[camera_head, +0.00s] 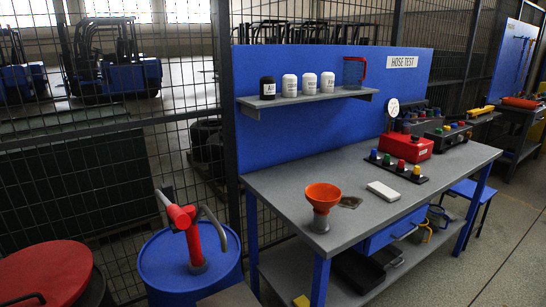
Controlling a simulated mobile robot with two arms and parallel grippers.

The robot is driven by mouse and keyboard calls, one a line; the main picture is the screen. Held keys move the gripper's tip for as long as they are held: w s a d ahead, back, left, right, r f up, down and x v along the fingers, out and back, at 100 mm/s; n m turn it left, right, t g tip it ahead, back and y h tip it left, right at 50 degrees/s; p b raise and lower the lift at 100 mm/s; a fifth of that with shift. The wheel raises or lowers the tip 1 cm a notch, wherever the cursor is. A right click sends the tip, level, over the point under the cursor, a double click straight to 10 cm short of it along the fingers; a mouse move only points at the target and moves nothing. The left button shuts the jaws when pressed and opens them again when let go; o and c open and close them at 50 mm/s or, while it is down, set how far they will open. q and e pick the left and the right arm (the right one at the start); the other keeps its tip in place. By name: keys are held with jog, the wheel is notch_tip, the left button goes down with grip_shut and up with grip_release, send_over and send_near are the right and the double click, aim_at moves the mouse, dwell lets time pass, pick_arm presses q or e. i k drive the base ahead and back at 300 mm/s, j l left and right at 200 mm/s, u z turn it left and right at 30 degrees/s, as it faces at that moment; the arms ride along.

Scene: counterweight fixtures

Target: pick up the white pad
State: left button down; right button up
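The white pad (383,191) lies flat on the grey top of the workbench (290,188), near its front edge. It is to the right of an orange funnel (322,196) and apart from it. A small dark flat piece (350,202) lies between the funnel and the pad. Neither of my grippers shows in the head view.
A strip of coloured knobs (399,167) and a red box (405,147) stand behind the pad. A shelf (305,98) with several bottles and a blue jug (354,74) hangs above. A blue drum (190,265) with a red pump stands left. A blue stool (473,192) is right.

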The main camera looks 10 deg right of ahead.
aim_at(387, 193)
jog(key=z, duration=1.2)
